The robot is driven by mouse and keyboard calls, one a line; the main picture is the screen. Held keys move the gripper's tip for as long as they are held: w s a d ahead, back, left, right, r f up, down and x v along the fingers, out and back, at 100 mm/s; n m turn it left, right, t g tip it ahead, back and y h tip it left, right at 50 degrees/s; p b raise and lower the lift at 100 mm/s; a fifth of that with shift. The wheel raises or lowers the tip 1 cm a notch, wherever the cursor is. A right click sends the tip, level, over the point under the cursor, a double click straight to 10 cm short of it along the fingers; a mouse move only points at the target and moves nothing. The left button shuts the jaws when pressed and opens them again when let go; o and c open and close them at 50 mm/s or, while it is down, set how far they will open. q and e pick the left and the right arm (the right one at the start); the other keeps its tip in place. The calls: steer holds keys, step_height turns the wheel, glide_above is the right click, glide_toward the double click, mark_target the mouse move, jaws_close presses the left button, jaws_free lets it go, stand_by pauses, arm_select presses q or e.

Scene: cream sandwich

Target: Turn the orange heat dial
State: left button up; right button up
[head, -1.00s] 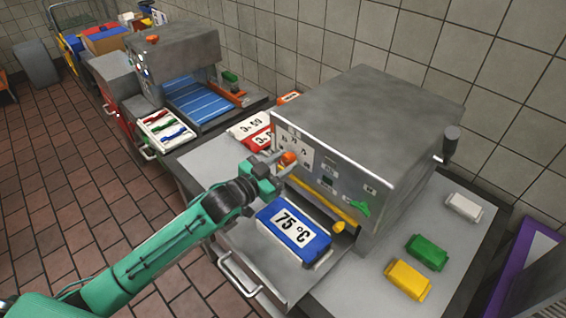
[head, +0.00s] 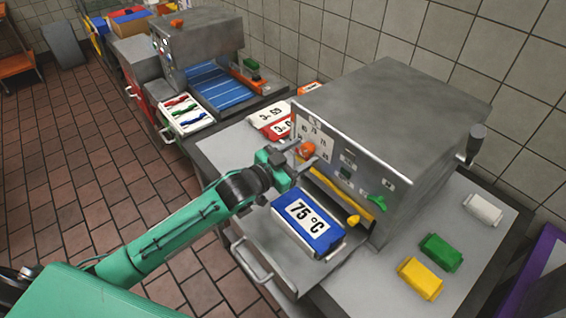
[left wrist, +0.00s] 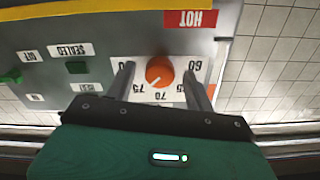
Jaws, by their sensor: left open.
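The orange heat dial (head: 306,149) is on the front panel of the grey machine (head: 390,120). In the left wrist view, the dial (left wrist: 160,71) sits on a white scale whose numbers 60, 65, 70 and 75 appear upside down. Its pale pointer mark aims down-left, toward the 70–75 side. My left gripper (head: 303,154) is open in front of the panel. In the wrist view, its fingers (left wrist: 158,72) stand on either side of the dial, apparently with gaps. Contact cannot be told. A blue block marked 75 °C (head: 308,222) lies on the tray below. My right gripper is not in view.
White (head: 483,208), green (head: 441,252) and yellow (head: 420,278) blocks lie on the right counter. A second machine (head: 200,45) stands at the back left. Tiled floor (head: 70,190) is clear at left.

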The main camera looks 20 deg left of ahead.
arm_select(q)
steer(key=b+v, duration=0.4)
steer(key=v, duration=0.9)
steer(key=shift+s+a, duration=0.1)
steer(key=shift+s, duration=0.05)
